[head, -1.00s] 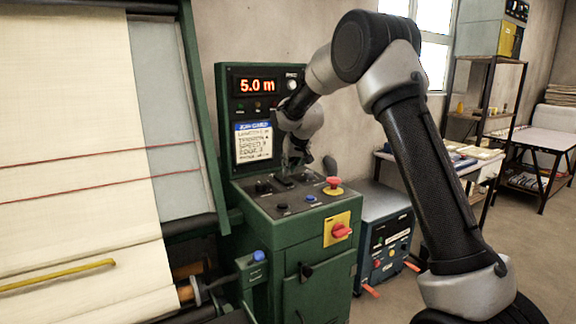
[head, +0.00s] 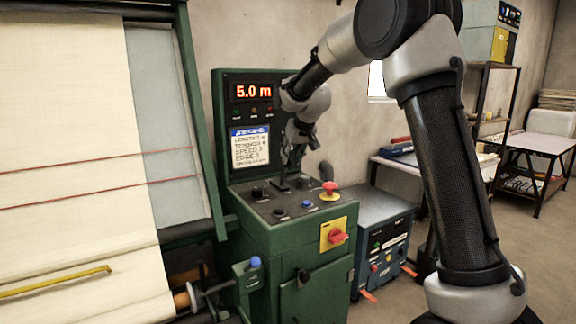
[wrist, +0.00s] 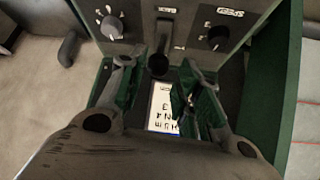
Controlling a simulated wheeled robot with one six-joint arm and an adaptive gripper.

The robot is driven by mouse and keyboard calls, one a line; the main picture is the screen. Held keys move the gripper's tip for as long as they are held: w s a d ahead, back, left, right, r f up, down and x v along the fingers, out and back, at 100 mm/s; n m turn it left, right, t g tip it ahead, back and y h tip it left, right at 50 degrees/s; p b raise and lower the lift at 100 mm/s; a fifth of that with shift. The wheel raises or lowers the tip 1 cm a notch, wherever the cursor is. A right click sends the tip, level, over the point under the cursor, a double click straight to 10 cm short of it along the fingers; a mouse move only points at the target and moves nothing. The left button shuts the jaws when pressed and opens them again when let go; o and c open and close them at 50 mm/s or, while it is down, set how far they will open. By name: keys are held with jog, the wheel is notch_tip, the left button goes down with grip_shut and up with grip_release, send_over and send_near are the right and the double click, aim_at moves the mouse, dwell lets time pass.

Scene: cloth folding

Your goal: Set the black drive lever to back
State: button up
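The black drive lever (wrist: 158,64) shows in the wrist view as a dark round-ended handle at the edge of the control panel. In the head view it is small and partly hidden near the gripper tips. My gripper (wrist: 158,82) is open, with one finger to each side of the lever in the picture and gaps between; I see no clear contact. In the head view my gripper (head: 288,163) points down just above the back part of the green console (head: 295,239).
Near the lever are dark knobs (wrist: 216,37), a blue button (head: 307,204) and a red mushroom button (head: 330,190). A red rotary switch (head: 337,236) is on the front. An upright panel with a job card (head: 250,147) stands close behind the gripper.

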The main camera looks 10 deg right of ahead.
jog(key=v, duration=0.3)
jog(key=s+d+f+g, duration=0.1)
jog(key=s+f+g, duration=0.1)
jog(key=s+f, duration=0.35)
jog(key=s+d+r, duration=0.1)
jog(key=s+d, duration=0.3)
jog(key=s, duration=0.9)
jog(key=s+d+r+h, duration=0.1)
jog(key=s+d, duration=0.2)
jog(key=s, duration=1.1)
jog(key=s+d+r+m, duration=0.1)
jog(key=s+d, duration=0.3)
jog(key=s, duration=0.9)
jog(key=shift+s+d+g, duration=0.3)
jog(key=shift+g, duration=0.1)
